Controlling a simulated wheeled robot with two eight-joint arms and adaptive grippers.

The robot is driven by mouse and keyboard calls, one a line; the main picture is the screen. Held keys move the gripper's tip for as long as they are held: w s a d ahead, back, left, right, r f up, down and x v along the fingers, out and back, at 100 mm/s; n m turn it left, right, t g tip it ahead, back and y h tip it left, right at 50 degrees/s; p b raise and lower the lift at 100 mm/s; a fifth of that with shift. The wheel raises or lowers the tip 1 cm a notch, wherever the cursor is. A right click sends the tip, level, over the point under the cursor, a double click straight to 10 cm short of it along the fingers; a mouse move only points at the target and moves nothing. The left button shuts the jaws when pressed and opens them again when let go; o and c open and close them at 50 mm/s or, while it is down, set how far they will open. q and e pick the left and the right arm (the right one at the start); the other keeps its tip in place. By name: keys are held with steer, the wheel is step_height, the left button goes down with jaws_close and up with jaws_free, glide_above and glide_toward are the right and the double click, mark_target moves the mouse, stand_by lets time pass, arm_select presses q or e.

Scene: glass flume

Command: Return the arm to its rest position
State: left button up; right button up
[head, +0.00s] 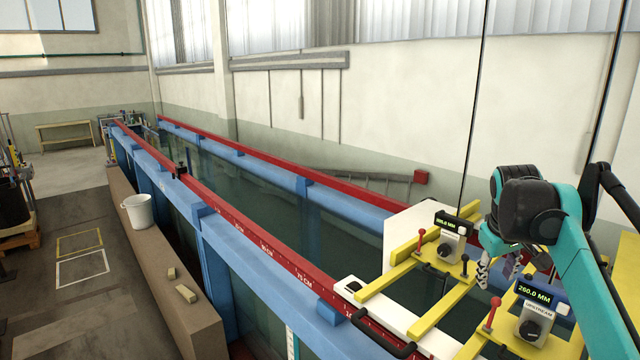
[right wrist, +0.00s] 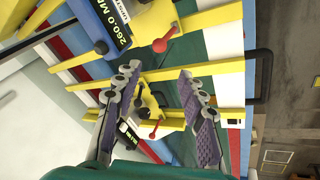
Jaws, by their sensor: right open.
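My right arm comes in from the right in the head view, teal with dark joints, and reaches over the flume. My right gripper (head: 499,271) hangs pointing down between the two gauge units on the yellow frame. In the right wrist view its two padded fingers (right wrist: 158,75) are apart, with nothing between them. The nearer gauge (head: 533,318) is marked UPSTREAM, reads 260.0 MM and has a red lever (head: 492,314). The farther gauge (head: 451,240) has a small lit display. My left gripper is in neither view.
The glass flume (head: 262,230) with red rails runs away to the back left. The yellow frame (head: 432,308) spans its near end. Thin vertical rods rise close to my right arm. A white bucket (head: 139,212) stands on the ledge. The floor at left is mostly clear.

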steer(key=s+a+f+m+t+y+b, duration=0.1)
steer(key=s+a+f+t, duration=0.1)
steer(key=s+a+f, duration=0.9)
steer(key=s+a+f+t+y, duration=0.2)
steer(key=s+a+f, duration=0.75)
steer(key=f, duration=0.45)
arm_select(q)
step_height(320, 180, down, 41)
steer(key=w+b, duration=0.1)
steer(key=b, duration=3.8)
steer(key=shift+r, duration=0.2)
arm_select(e)
step_height(320, 180, down, 39)
steer(key=shift+d, duration=0.45)
